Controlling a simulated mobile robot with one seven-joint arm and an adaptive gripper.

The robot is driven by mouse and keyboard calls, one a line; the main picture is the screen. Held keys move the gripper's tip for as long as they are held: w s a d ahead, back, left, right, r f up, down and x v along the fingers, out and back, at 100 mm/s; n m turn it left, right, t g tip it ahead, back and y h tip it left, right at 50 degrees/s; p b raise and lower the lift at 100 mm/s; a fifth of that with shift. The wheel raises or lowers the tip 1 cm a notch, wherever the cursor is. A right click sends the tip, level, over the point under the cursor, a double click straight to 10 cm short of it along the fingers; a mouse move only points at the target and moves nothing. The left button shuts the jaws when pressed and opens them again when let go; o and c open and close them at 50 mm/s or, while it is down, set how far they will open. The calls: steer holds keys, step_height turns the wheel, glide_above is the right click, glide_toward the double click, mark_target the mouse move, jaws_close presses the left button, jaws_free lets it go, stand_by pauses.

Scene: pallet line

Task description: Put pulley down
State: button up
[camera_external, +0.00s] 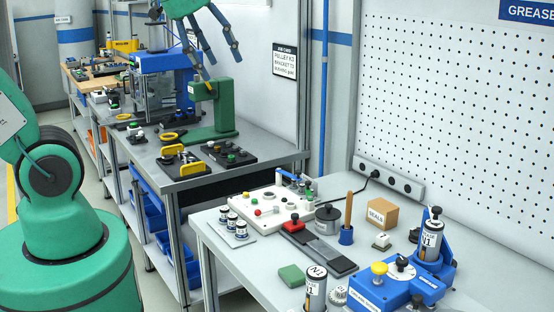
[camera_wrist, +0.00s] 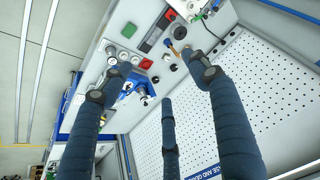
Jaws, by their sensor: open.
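My gripper (camera_external: 214,70) is high above the rear bench in the external view, with its dark blue fingers spread. In the wrist view my gripper (camera_wrist: 155,72) is open, and nothing is held between the fingers. I cannot tell for sure which part is the pulley. A dark grey round part with a knob (camera_external: 328,222) stands on the near bench, beside the white panel. A small light grey toothed wheel (camera_external: 338,296) lies near that bench's front edge. Both are well away from the fingers.
The near bench holds a white button panel (camera_external: 262,210), a cardboard box (camera_external: 377,212), a blue fixture (camera_external: 395,288) and labelled cylinders. A green press (camera_external: 212,110) stands on the rear bench below my gripper. A pegboard wall (camera_external: 455,120) rises behind the near bench.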

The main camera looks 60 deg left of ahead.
steer(key=s+a+f+n, duration=0.1)
steer(key=s+f+n, duration=0.1)
steer(key=s, duration=0.6)
steer(key=shift+s+f, duration=0.3)
steer(key=shift+f, duration=0.1)
step_height(320, 180, down, 10)
steer(key=b, duration=0.9)
steer(key=shift+r+b, duration=0.15)
steer(key=shift+b, duration=0.25)
